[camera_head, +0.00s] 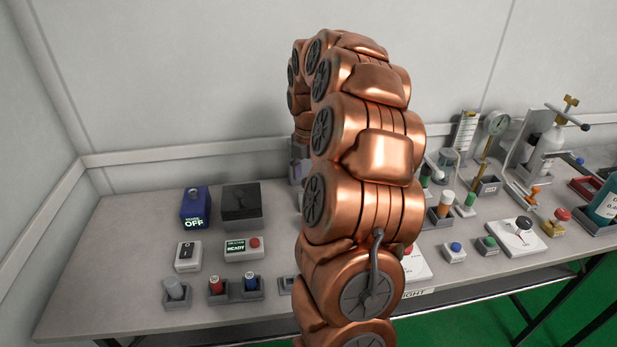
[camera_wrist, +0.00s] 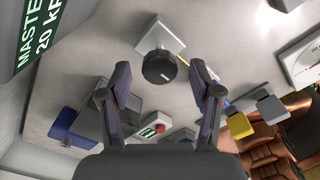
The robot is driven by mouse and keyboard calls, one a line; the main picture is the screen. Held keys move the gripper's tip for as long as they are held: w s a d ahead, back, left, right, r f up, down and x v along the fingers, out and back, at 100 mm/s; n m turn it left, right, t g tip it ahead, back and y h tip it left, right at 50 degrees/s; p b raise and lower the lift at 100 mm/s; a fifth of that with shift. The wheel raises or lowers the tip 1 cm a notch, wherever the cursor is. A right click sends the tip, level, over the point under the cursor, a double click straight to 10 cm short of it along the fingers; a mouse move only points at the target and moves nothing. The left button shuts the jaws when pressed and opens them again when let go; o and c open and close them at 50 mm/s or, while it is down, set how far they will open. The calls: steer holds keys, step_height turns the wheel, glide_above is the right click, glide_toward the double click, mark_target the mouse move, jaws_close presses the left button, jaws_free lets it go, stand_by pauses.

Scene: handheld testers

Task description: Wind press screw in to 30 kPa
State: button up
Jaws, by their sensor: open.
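In the wrist view, a black round knob (camera_wrist: 159,67) stands on a light grey square base (camera_wrist: 171,40). It looks like the press screw, but I cannot be sure. My gripper (camera_wrist: 159,82) is open and empty, its two fingers apart with the knob between and slightly beyond them in the picture. I cannot tell the depth gap. A dark display (camera_wrist: 38,32) at the upper left shows "MASTER" and "20 kP", cut off by the frame edge. In the head view my copper arm hides this knob and most of my gripper.
In the head view, a blue box reading OFF (camera_head: 195,208), a black-topped box (camera_head: 242,205) and a READY box (camera_head: 243,249) stand on the left of the grey bench (camera_head: 130,285). Gauges, a stand with a cylinder (camera_head: 545,150) and small button boxes crowd the right.

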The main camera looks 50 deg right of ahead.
steer(key=shift+f, duration=0.2)
steer(key=shift+c, duration=0.3)
steer(key=c, duration=1.1)
